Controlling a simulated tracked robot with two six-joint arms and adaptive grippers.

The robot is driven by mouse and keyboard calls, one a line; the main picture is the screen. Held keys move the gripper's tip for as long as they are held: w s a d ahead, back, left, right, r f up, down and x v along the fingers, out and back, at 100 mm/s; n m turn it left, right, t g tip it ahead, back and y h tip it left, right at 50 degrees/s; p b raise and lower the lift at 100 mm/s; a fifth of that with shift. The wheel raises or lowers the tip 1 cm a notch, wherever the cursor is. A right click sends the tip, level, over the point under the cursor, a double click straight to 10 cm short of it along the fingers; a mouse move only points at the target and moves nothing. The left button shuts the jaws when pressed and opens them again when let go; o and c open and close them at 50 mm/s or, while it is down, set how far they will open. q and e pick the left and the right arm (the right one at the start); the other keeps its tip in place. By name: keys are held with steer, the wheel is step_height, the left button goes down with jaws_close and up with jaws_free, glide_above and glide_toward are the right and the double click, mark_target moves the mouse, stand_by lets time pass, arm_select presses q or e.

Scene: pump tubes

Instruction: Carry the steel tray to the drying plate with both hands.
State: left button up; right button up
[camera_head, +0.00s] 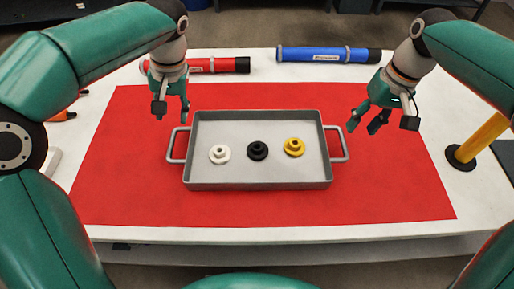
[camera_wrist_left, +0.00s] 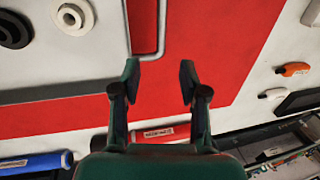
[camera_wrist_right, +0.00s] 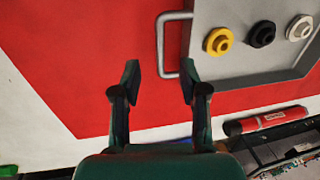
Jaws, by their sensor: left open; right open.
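The steel tray (camera_head: 260,181) lies flat on the red mat (camera_head: 400,190), with a loop handle at each end. It holds a white (camera_head: 219,154), a black (camera_head: 257,151) and a yellow flanged piece (camera_head: 293,147). My left gripper (camera_head: 171,108) is open and empty, above and behind the left handle (camera_head: 175,146); this handle also shows ahead of the fingers in the left wrist view (camera_wrist_left: 149,57). My right gripper (camera_head: 382,122) is open and empty, up and right of the right handle (camera_head: 340,144), seen near the fingers in the right wrist view (camera_wrist_right: 160,45). I cannot identify the drying plate for certain.
A red tube (camera_head: 225,65) and a blue tube (camera_head: 325,55) lie along the table's back. A yellow post (camera_head: 483,137) on a black base stands at the right, beside a dark flat item (camera_head: 506,157) cut by the frame. The mat around the tray is clear.

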mark_target(174, 135)
arm_select(q)
steer(key=x, duration=1)
arm_select(e)
steer(key=f, duration=0.3)
steer(key=a+f, duration=0.1)
steer(key=f, duration=0.5)
steer(key=shift+s+a+f, duration=0.1)
steer(key=shift+a+f, duration=0.25)
steer(key=shift+f, duration=0.05)
arm_select(q)
steer(key=shift+c, duration=0.3)
arm_select(e)
steer(key=shift+c, duration=0.4)
arm_select(q)
jaws_close()
arm_select(e)
jaws_close()
arm_select(q)
steer(key=shift+r, duration=0.1)
